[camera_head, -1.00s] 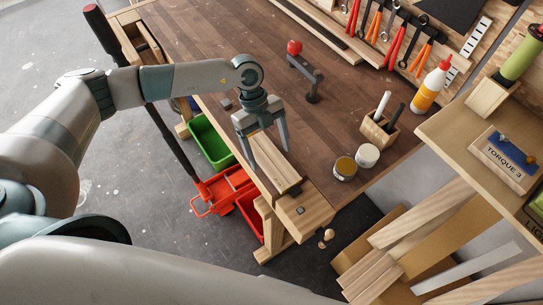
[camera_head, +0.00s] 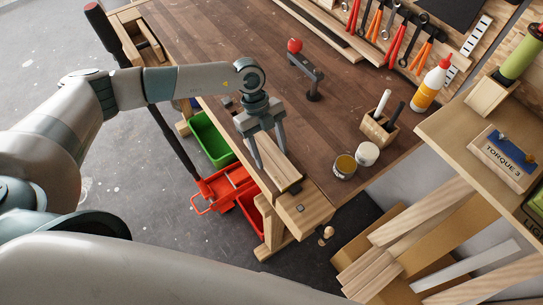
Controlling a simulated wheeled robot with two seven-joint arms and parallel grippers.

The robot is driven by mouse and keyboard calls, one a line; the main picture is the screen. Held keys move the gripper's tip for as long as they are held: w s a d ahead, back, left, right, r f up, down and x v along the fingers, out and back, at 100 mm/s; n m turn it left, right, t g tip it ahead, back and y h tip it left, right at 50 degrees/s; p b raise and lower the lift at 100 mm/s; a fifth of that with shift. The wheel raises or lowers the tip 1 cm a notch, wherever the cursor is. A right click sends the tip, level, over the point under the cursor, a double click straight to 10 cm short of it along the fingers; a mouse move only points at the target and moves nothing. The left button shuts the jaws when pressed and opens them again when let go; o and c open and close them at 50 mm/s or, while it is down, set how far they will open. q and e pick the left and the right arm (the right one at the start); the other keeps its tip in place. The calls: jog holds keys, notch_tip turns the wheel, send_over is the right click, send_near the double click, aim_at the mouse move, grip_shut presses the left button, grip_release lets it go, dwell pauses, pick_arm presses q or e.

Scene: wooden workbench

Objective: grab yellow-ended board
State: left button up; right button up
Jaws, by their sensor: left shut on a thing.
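A light wooden board (camera_head: 281,171) lies at the bench's near edge, just behind the vise-like wooden block (camera_head: 304,209). My left gripper (camera_head: 271,159) points down over the board with one finger on each side. It is shut on the board, which appears to rest low on the bench. The gripper's palm hides the board's far end, and I cannot make out a yellow end. My right gripper is not in view.
A red-knobbed clamp (camera_head: 312,80) stands behind the gripper. A pen holder (camera_head: 380,129) and two small jars are to the right. Green (camera_head: 211,138) and red (camera_head: 228,188) bins sit below the bench's left edge. The bench's middle is largely clear.

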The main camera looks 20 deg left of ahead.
aim_at(271, 157)
pick_arm(q)
jog(key=shift+r+b, duration=0.4)
jog(key=shift+r, duration=0.1)
jog(key=r, duration=0.1)
jog(key=r+b, duration=0.1)
jog(key=r, duration=0.1)
jog(key=shift+s+d+r+b, duration=0.1)
jog(key=shift+s+d+b, duration=0.15)
jog(key=shift+b, duration=0.15)
jog(key=s+d+r+b, duration=0.3)
jog(key=s+d+r, duration=0.2)
jog(key=s, duration=0.4)
jog(key=shift+s+r+b, duration=0.35)
jog(key=shift+r+b, duration=0.05)
jog(key=shift+r, duration=0.5)
jog(key=shift+d+f, duration=0.1)
jog(key=shift+d, duration=0.05)
